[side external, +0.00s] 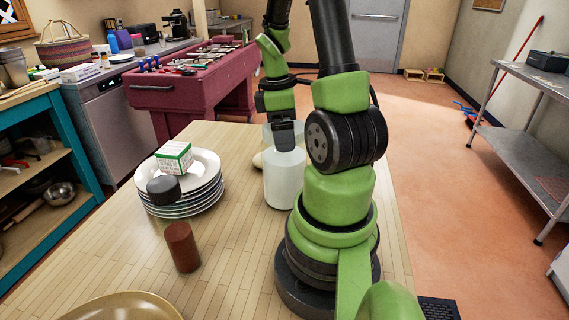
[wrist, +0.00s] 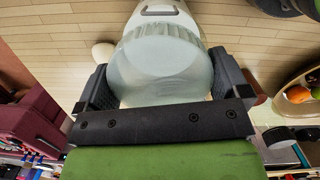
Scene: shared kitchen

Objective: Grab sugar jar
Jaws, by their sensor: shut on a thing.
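The sugar jar (side external: 285,182) stands on the wooden table, white below with a pale translucent upper part. My gripper (side external: 284,136) reaches down to this upper part from behind, and one dark finger shows against it. In the wrist view, the pale translucent end of the jar (wrist: 160,72) fills the space between the two dark fingers of my gripper (wrist: 164,90). The fingers are shut on its sides. The jar looks upright. My arm partly covers its right side in the side view, and whether its base touches the table is unclear.
A stack of plates (side external: 205,195) carries a green-and-white box (side external: 174,156) and a dark round piece (side external: 163,189). A brown cylinder (side external: 182,246) and a tan bowl (side external: 120,306) are nearer the camera. A small pale object (side external: 257,160) lies beside the jar. Bare table (side external: 235,250) lies front centre.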

